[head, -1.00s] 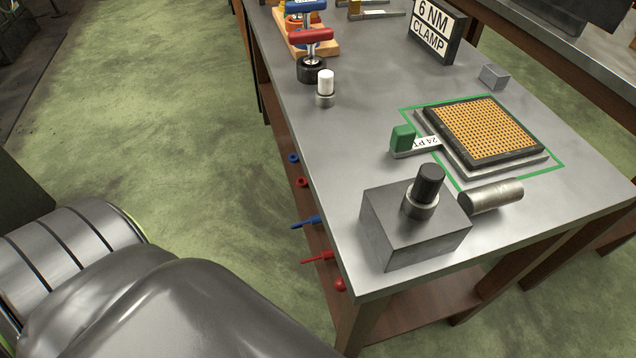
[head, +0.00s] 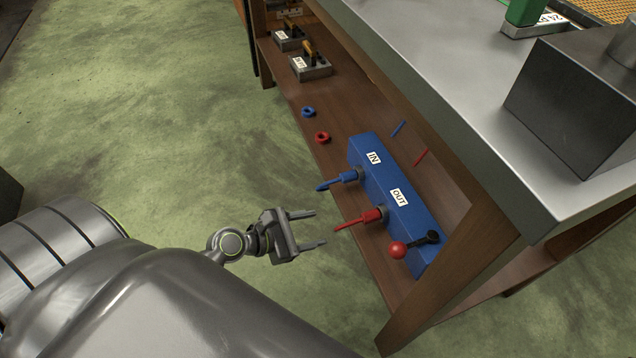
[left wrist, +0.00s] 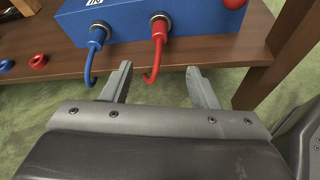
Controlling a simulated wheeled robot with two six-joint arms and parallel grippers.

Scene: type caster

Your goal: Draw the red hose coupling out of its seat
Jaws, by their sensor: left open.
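The red hose coupling (head: 372,216) sits in a seat on the front of a blue block (head: 418,232), beside the "OUT" label. Its thin red tail sticks out toward my left gripper (head: 319,228). The gripper is open and empty, with its fingertips just short of the tail's end. In the left wrist view the red coupling (left wrist: 159,29) is ahead of the two fingers, and its tail curves down between the fingertips (left wrist: 160,70) without visible contact. A blue coupling (head: 349,176) is seated beside the "IN" label. My right gripper is not seen.
The block stands on a wooden shelf (head: 330,155) under a metal tabletop (head: 440,70). A red ball-ended lever (head: 398,250) is right of the red coupling. Blue (head: 307,112) and red rings (head: 322,138) lie on the shelf. A table leg (head: 450,280) is at right.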

